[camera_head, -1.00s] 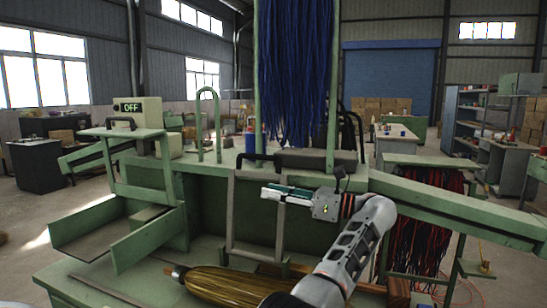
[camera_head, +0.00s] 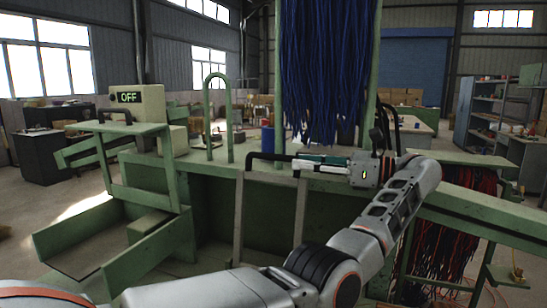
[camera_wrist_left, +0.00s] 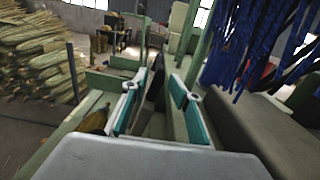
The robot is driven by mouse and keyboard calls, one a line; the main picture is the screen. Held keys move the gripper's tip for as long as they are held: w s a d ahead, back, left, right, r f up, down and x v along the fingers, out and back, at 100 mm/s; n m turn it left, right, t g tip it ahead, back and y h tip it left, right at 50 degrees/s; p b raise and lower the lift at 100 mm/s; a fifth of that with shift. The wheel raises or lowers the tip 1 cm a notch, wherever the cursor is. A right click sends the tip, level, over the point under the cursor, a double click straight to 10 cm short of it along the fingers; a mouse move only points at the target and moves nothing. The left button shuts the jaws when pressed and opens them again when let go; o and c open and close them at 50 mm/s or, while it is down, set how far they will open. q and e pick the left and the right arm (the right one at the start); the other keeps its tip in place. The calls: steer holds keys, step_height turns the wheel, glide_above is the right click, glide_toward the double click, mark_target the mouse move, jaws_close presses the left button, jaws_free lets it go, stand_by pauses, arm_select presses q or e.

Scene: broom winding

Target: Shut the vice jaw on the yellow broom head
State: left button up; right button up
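My left gripper (camera_head: 305,163) is up at the black handle (camera_head: 268,155) on top of the grey upright frame (camera_head: 239,218), which seems to be the vice jaw. In the left wrist view my left gripper (camera_wrist_left: 155,86) has its teal-padded fingers apart, with a dark bar (camera_wrist_left: 156,92) showing between them. I cannot tell whether they touch it. A yellowish-brown bundle, probably the broom head (camera_wrist_left: 94,122), shows partly behind the left finger. In the head view my arm hides the place where it lay. My right gripper is not in view.
Blue bristles (camera_head: 325,75) hang just above and behind the gripper. A green beam (camera_head: 475,225) runs to the right, with red and black bristles (camera_head: 440,255) below it. A green tray (camera_head: 105,235) and a box reading OFF (camera_head: 137,105) stand at left.

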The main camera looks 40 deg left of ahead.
mark_target(278, 158)
arm_select(q)
steer(key=shift+s+a+r, duration=0.15)
steer(key=shift+s+a, duration=0.1)
steer(key=shift+a, duration=0.25)
steer(key=p+x, duration=0.1)
steer(key=x, duration=0.5)
steer(key=shift+a, duration=0.3)
jaws_close()
